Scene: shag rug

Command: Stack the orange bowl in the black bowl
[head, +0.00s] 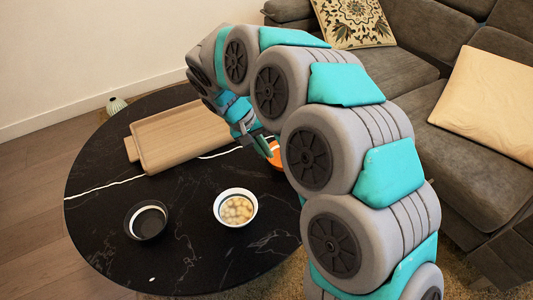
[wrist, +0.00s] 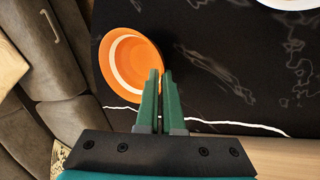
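The orange bowl (wrist: 112,62), with a white band inside, shows in the wrist view beside my fingertips. In the head view only a part of the orange bowl (head: 275,152) shows behind my arm. My gripper (wrist: 161,72) has its two fingers close together at the bowl's right rim, one on each side, and looks shut on that rim. In the head view my gripper (head: 267,152) points down at the bowl. The black bowl (head: 147,221), with a pale band near its rim, stands empty at the front left of the table.
A white bowl (head: 219,213) with several pale round things stands right of the black bowl. A wooden tray (head: 150,165) lies at the back of the black round table (head: 95,215). A grey sofa (head: 470,165) with cushions is on the right. The table's left side is clear.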

